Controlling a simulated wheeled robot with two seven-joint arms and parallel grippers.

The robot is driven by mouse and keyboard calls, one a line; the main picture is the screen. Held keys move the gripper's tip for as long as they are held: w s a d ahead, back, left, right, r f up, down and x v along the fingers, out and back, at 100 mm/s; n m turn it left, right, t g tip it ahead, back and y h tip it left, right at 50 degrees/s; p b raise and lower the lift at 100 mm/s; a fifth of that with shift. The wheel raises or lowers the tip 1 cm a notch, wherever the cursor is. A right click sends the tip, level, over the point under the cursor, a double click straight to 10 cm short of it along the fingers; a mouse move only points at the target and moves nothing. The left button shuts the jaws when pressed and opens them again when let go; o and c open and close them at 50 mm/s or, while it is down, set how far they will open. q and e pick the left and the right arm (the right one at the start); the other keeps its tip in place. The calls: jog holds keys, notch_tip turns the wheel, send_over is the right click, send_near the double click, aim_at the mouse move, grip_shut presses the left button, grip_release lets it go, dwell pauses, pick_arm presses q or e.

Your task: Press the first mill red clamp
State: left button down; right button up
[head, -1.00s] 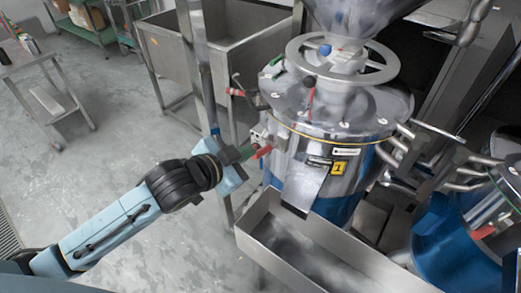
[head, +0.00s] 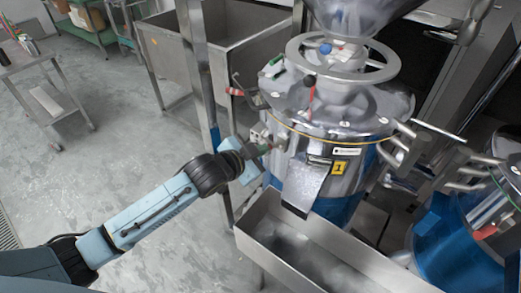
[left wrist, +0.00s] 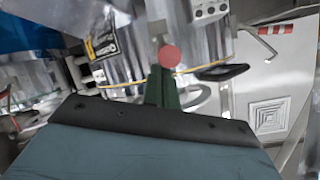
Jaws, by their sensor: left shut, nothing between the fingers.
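The first mill (head: 352,187) is a steel and blue drum with a yellow "1" label, at centre right in the head view. The red clamp end shows as a round red tip (left wrist: 169,56) in the left wrist view, against the mill's side. My left gripper (head: 258,149) is at the mill's left side by this clamp and largely covers it in the head view. In the left wrist view its green fingers (left wrist: 162,86) are shut and empty, with their tips just below the red tip. I cannot tell whether they touch. My right gripper is not in view.
A steel trough (head: 262,222) stands below the mill's chute, close to my left arm. A steel post (head: 199,75) and a large steel bin (head: 230,48) stand behind the gripper. A second blue mill (head: 440,245) is at the right. The floor at left is open.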

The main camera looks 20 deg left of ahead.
pick_arm(q)
jog(key=shift+s+f+t+h+b, duration=0.15)
jog(key=shift+f+t+h+b, duration=0.2)
jog(key=shift+b, duration=0.3)
